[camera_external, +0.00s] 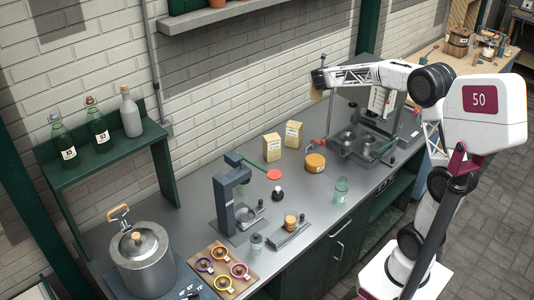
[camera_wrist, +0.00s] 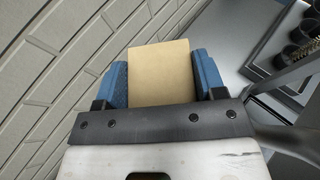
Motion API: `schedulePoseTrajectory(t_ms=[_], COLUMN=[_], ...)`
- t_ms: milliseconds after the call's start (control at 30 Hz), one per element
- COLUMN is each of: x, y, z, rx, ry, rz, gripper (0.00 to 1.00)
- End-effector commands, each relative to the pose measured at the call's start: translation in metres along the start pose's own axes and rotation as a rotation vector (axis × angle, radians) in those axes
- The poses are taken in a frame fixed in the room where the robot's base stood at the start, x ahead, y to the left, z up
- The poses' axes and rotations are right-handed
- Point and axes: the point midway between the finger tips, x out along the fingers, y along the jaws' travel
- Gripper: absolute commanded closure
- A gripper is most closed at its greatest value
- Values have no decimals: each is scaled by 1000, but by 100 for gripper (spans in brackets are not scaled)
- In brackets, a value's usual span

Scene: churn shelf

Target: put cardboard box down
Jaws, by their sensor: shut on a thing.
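The cardboard box (camera_wrist: 160,73) is plain tan and sits between the two blue fingers of my gripper (camera_wrist: 163,82) in the wrist view. My gripper is shut on it. In the external view my gripper (camera_external: 320,78) is close to the white brick wall, above the counter (camera_external: 330,210). Only a small tan part of the held box (camera_external: 317,95) shows there. The box appears raised clear of the counter; its underside is hidden.
Two cream cartons (camera_external: 272,147) (camera_external: 293,134) stand on the counter below my gripper. An orange round tub (camera_external: 315,162) and a green jar (camera_external: 341,190) stand nearby. A metal machine (camera_external: 362,138) is to the right. A wall shelf (camera_external: 220,14) is above left.

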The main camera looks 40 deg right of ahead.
Motion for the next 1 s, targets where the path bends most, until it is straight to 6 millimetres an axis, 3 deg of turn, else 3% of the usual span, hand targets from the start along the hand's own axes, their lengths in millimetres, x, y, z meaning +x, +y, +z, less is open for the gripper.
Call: schedulePoseTrajectory(t_ms=[700, 1000], x=[52, 67], y=[0, 0], z=[-127, -162], rx=[-1, 0], ry=[1, -1], rz=[-1, 1], gripper=[81, 81])
